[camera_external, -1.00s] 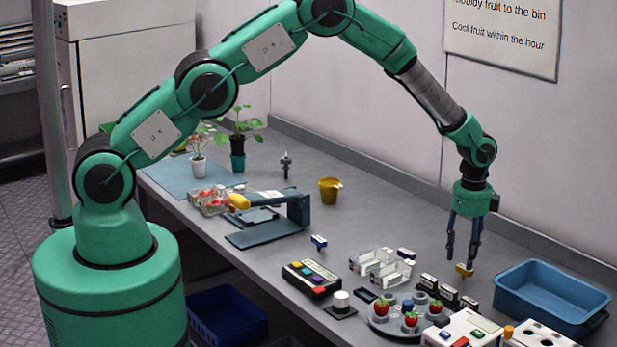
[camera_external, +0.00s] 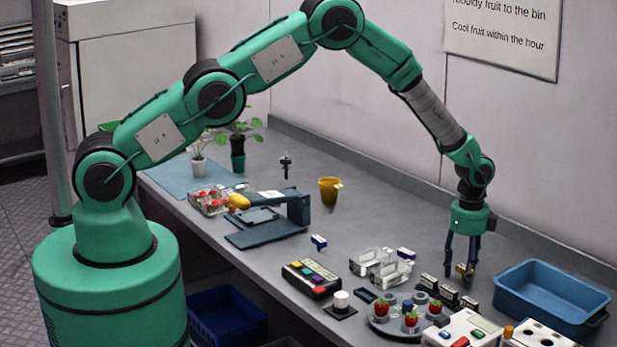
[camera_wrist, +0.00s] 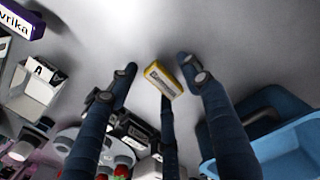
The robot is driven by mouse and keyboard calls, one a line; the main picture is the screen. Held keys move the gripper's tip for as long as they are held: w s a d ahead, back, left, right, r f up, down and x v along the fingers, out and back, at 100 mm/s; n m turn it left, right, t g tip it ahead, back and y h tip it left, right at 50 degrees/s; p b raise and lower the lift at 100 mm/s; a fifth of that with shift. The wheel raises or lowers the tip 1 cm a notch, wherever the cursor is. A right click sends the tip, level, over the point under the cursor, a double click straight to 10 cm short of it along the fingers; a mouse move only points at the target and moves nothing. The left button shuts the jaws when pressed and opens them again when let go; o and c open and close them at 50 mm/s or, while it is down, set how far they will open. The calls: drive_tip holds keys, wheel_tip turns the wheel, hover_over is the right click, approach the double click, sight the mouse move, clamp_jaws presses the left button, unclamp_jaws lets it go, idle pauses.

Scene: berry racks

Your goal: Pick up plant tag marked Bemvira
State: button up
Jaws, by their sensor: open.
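A yellow plant tag (camera_external: 461,268) stands on the bench left of the blue bin. It also shows in the wrist view (camera_wrist: 164,80), with a pale label whose lettering is too blurred to read. My gripper (camera_external: 460,274) points down with its fingers spread around the tag. In the wrist view my gripper (camera_wrist: 160,85) is open, with the tag between the fingertips and apart from the left and right ones; I cannot tell if the middle finger touches it. A purple-edged tag (camera_wrist: 20,22) ending in "vrika" is at the top left of the wrist view.
The blue bin (camera_external: 548,285) is close on the right. Black labelled blocks (camera_external: 447,292) stand just left of the fingers. Clear punnets (camera_external: 380,268), a round strawberry holder (camera_external: 388,323) and a white-and-blue tag (camera_external: 319,242) lie farther left. The bench behind is clear.

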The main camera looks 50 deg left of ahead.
sight(463, 268)
idle(0.5)
drive_tip(key=c, duration=0.9)
drive_tip(key=shift+r, duration=0.1)
drive_tip(key=shift+r, duration=4.9)
